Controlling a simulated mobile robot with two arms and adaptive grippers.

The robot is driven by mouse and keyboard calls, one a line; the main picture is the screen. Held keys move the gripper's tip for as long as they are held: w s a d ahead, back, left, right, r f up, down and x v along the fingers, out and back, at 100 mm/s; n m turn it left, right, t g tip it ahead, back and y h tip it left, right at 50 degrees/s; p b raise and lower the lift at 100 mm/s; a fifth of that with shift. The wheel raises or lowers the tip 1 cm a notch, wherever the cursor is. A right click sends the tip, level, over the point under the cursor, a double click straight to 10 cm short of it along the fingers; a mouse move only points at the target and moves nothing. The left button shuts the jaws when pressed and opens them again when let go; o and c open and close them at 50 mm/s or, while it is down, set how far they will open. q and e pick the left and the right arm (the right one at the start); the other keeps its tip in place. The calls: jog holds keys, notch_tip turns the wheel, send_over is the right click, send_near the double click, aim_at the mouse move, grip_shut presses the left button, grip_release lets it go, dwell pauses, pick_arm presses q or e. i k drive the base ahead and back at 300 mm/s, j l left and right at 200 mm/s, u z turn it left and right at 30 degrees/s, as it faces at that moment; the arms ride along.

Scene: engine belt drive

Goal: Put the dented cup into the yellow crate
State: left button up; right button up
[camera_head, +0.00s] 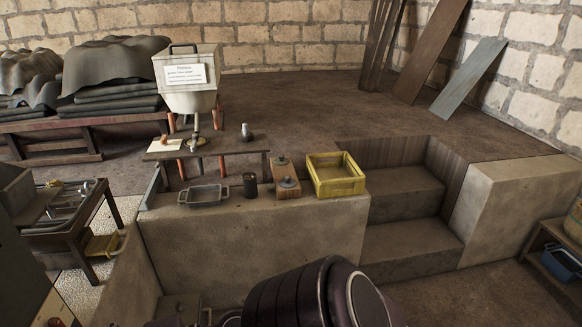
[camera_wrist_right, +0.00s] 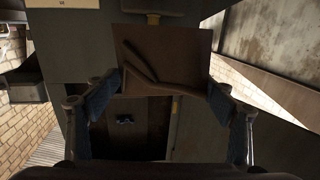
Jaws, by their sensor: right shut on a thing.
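The yellow crate (camera_head: 336,188) stands on the right end of the concrete ledge in the head view. It is open at the top and looks empty. I cannot tell for sure which thing is the dented cup; a small grey vessel (camera_head: 246,132) on the low bench and a dark cylinder (camera_head: 250,185) on the ledge are cup-sized. My right gripper (camera_wrist_right: 165,86) shows only in the right wrist view. Its fingers are shut on a brown, square-faced thing (camera_wrist_right: 165,45), whose identity is unclear. My left gripper is not in view.
A grey tray (camera_head: 203,196) and a wooden block (camera_head: 287,189) with dark knobs share the ledge (camera_head: 260,245). Steps (camera_head: 410,240) descend right of the crate. A dark ribbed drum (camera_head: 300,295) fills the bottom centre.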

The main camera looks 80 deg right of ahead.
aim_at(326, 188)
jog(key=i+l, duration=0.1)
jog(key=l, duration=0.4)
jog(key=i+l, duration=0.1)
jog(key=l, duration=0.35)
jog(key=i+l, duration=0.1)
jog(key=l, duration=0.4)
jog(key=i+l, duration=0.1)
jog(key=l, duration=0.4)
jog(key=l+z, duration=0.25)
jog(key=z, duration=0.15)
jog(key=i+l+z, duration=0.15)
jog(key=z, duration=0.2)
jog(key=i+l+z, duration=0.15)
jog(key=z, duration=0.25)
jog(key=l, duration=0.1)
